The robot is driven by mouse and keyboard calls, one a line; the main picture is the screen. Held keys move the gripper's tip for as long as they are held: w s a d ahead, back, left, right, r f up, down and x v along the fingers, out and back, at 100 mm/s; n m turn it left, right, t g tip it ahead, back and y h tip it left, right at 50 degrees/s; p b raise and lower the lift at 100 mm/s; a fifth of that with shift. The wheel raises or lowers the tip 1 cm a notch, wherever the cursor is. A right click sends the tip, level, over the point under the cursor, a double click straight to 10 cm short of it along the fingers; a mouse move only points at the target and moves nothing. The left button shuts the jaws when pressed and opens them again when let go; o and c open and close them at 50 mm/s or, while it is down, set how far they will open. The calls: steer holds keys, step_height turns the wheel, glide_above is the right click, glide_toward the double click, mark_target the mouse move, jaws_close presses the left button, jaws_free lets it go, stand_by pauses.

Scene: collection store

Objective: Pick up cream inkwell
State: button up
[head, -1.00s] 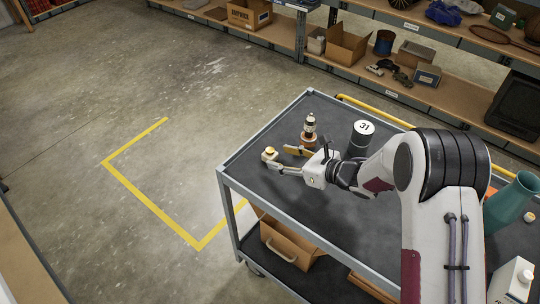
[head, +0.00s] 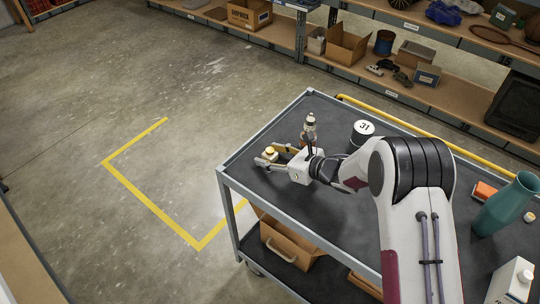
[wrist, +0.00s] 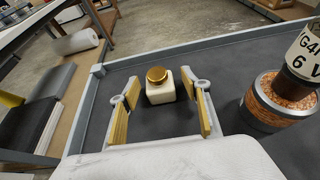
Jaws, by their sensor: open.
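The cream inkwell (wrist: 161,92) is a small squarish bottle with a round gold cap, upright on the dark top of the cart (wrist: 150,127). In the head view the inkwell (head: 270,152) is near the cart's left corner. My gripper (wrist: 160,99) is open, with one gold-padded finger on each side of the inkwell in the wrist view. In the head view my gripper (head: 272,157) is low at the inkwell, and a finger partly hides it. Whether the pads touch it I cannot tell; gaps show in the wrist view.
A black and white canister marked 31 (head: 362,132) is farther right.

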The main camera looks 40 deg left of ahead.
mark_target(271, 150)
stand_by(0.3)
steer(key=c, duration=1.2)
steer(key=shift+c, duration=0.2)
steer(key=shift+r, duration=0.15)
steer(key=shift+r, duration=4.9)
